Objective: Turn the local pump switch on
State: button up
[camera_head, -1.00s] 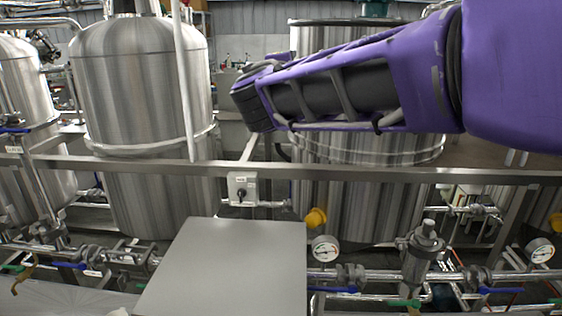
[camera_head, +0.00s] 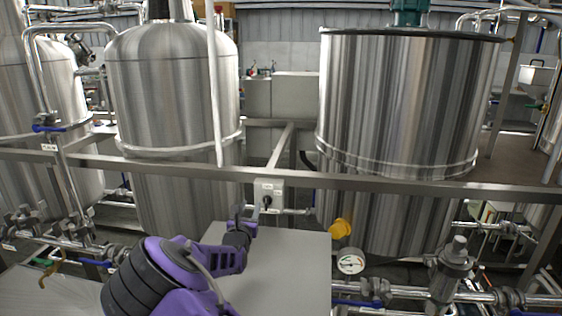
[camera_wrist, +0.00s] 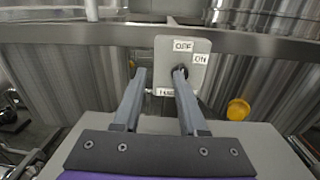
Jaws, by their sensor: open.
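The local pump switch is a pale grey box (camera_head: 270,188) on the horizontal steel rail, with a dark rotary knob (camera_head: 266,202) on its front. In the wrist view the box (camera_wrist: 200,80) carries an OFF label at the top and an ON label at the upper right. My gripper (camera_wrist: 160,73) is open, with nothing between its fingers. Its right fingertip overlaps the knob and partly hides it; the left fingertip is left of the box. I cannot tell whether the finger touches the knob, nor clearly which way it points. In the head view my gripper (camera_head: 245,213) is just left of the box.
A flat grey cabinet top (camera_head: 285,265) lies below the switch. The steel rail (camera_head: 370,183) runs across, with large tanks (camera_head: 400,100) behind.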

aim_at(266, 202)
jog(key=shift+h, duration=0.4)
jog(key=w+d, duration=0.1)
jog(key=w+d+f, duration=0.1)
jog(key=d, duration=0.1)
jog(key=w+d, duration=0.1)
jog(key=shift+d+f, duration=0.25)
jog(key=shift+w+f, duration=0.3)
jog(key=shift+w, duration=0.25)
jog(key=shift+w+d, duration=0.15)
jog(key=shift+w, duration=0.15)
jog(key=shift+s+r, duration=0.1)
jog(key=shift+r, duration=0.1)
jog(key=shift+a, duration=0.2)
grip_shut()
